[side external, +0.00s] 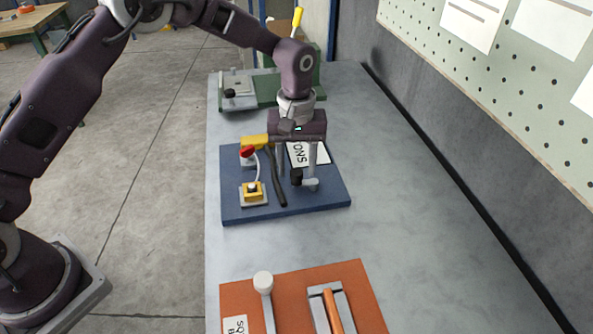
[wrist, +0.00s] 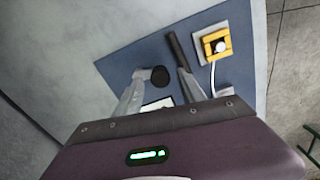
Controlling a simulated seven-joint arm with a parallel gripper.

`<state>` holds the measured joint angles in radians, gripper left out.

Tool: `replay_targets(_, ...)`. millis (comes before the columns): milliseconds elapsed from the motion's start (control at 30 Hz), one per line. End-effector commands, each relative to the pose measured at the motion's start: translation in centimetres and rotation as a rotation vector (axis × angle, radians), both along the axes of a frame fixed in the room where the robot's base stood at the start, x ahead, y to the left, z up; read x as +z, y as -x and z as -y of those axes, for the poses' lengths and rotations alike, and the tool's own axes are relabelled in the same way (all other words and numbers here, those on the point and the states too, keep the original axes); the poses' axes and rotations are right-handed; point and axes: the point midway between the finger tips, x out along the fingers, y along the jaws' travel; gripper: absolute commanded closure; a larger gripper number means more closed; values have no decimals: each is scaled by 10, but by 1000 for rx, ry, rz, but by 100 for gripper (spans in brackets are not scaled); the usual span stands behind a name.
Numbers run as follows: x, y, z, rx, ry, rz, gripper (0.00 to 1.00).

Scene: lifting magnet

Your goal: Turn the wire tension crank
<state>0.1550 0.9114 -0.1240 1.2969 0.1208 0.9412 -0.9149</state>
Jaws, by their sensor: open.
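My gripper (side external: 297,180) is open and points down over the right part of a blue board (side external: 240,212). A black round knob (side external: 296,176) lies between its fingertips, and a light grey piece (side external: 311,183) sits beside it. I take the knob and grey piece as the crank, but cannot be sure. In the wrist view the knob (wrist: 160,76) shows between the two open fingers (wrist: 161,79), with a grey arm leading to it from the left. Whether a finger touches the knob I cannot tell. The gripper hides part of the crank's mount.
Left on the board are a yellow block with a black bar (side external: 275,180), a red knob (side external: 247,151) and a yellow switch box (side external: 253,191) with a cable. A green machine (side external: 265,90) stands behind, an orange board (side external: 285,285) in front. The bench right of the board is clear.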

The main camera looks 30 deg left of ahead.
Motion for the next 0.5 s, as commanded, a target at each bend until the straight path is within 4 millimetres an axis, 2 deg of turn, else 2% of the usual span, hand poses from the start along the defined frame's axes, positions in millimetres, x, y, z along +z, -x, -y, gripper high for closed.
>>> replay_targets(133, -19, 0, -1, 0, 0, -1, 53)
replay_targets(400, -23, 0, 0, -1, -1, 1, 53)
replay_targets(433, -23, 0, 0, -1, -1, 1, 55)
replay_targets(500, -23, 0, 0, -1, -1, 1, 68)
